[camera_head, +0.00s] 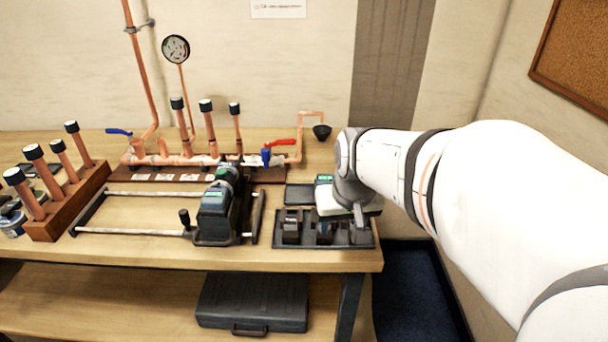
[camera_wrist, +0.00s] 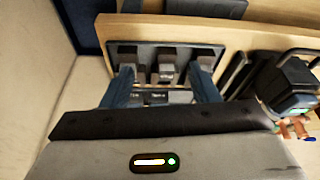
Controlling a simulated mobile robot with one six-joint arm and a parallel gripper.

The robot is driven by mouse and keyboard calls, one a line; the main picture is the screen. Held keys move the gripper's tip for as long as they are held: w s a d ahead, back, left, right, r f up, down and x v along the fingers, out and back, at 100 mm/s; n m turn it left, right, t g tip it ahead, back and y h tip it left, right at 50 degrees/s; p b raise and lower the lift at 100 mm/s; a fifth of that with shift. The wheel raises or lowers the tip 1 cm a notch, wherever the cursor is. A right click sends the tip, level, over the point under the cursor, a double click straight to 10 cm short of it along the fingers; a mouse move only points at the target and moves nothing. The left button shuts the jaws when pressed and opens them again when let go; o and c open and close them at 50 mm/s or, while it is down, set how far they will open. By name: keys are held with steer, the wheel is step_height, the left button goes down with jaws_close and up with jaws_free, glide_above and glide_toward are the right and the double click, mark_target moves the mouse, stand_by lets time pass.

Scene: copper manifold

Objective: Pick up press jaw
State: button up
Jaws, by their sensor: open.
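Dark press jaws sit in slots of a black tray (camera_head: 300,246) at the table's right front edge. In the head view the left jaw (camera_head: 291,231) and the middle jaw (camera_head: 323,232) show; my gripper (camera_head: 345,222) partly covers the right end. In the wrist view the tray (camera_wrist: 125,44) holds a middle jaw (camera_wrist: 167,67) with a grey top, between the two blue fingers of my open gripper (camera_wrist: 164,82). The fingers hold nothing. I cannot tell how far above the jaw they are. Which jaw is meant does not show.
A press tool (camera_head: 213,215) stands left of the tray, on a rail frame. Copper manifold pipes (camera_head: 180,160) and a red valve handle (camera_head: 281,142) stand behind. A wooden block with capped pipes (camera_head: 68,205) is at the left. A dark case (camera_head: 252,302) lies on the lower shelf.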

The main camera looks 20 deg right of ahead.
steer(key=w+d+f+m+b, duration=0.2)
steer(key=w+d+f, duration=0.1)
steer(key=w+d, duration=0.5)
steer(key=shift+t+h, duration=0.3)
steer(key=x, duration=0.8)
steer(key=shift+d+p, duration=0.15)
steer(key=shift+p, duration=0.2)
steer(key=shift+s+r, duration=0.1)
steer(key=c, duration=1.1)
